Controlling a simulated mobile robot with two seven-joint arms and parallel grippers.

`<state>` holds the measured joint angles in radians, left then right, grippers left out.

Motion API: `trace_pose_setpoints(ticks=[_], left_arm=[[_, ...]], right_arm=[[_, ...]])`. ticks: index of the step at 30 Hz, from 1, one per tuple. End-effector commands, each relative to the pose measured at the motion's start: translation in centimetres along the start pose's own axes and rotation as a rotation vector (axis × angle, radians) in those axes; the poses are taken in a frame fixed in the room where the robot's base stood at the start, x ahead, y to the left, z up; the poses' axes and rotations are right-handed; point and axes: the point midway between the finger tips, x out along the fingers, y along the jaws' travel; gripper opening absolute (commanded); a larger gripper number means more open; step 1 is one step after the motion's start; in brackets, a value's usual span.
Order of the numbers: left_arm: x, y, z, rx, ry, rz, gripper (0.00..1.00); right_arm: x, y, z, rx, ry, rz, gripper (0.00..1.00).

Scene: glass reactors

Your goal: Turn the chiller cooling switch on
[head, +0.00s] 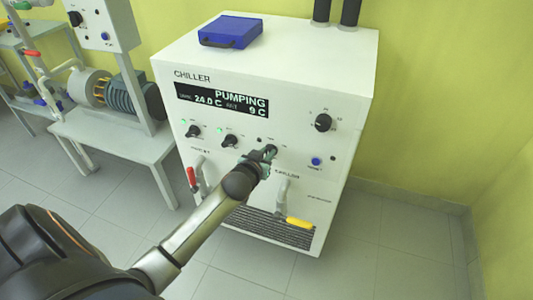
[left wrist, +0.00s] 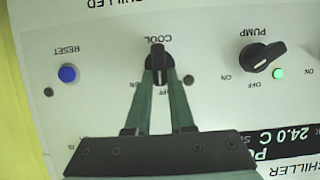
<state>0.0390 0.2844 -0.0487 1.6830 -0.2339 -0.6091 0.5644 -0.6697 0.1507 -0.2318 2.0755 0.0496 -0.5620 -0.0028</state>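The white chiller (head: 330,75) stands against the yellow wall, its display reading PUMPING, 24.0 C and 9 C. The cooling switch, a black knob under the label COOL, shows in the left wrist view (left wrist: 158,57), which is upside down. Its handle is vertical there. The small lamp (left wrist: 188,79) beside it is dark. My left gripper (left wrist: 158,75) has its two green fingers closed in on both sides of the handle. In the head view, the left gripper (head: 266,152) is at the panel and mostly hides this knob. My right gripper is not in view.
The pump knob (left wrist: 262,56) sits beside it, its lamp (left wrist: 278,73) lit green. The blue reset button (left wrist: 67,73) is on the other side. Hoses with red (head: 191,177) and yellow (head: 299,222) handles stick out below the panel. A blue case (head: 231,31) lies on top.

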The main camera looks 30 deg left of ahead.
Motion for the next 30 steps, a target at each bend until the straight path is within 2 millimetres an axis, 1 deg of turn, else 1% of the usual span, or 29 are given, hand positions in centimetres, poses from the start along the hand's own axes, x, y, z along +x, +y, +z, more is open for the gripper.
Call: trace_pose_setpoints(ticks=[1,4,5,20,26,30], left_arm=[[-0.01,0.02,0.02,0.0,0.0,0.0,0.12],[-0.01,0.03,0.02,0.0,0.0,0.001,0.01],[-0.02,0.03,0.03,0.0,0.0,0.001,0.0],[-0.03,0.12,0.02,0.013,-0.001,-0.005,0.0],[-0.05,0.33,0.01,0.079,-0.002,-0.033,0.0],[-0.04,0.59,0.07,0.166,-0.003,-0.069,0.0]], right_arm=[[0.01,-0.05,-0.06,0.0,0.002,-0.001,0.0],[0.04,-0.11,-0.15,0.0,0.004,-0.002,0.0],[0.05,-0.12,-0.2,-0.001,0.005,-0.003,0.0],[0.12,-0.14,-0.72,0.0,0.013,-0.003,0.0],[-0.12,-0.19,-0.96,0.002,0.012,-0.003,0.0],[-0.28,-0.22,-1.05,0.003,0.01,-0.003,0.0]])
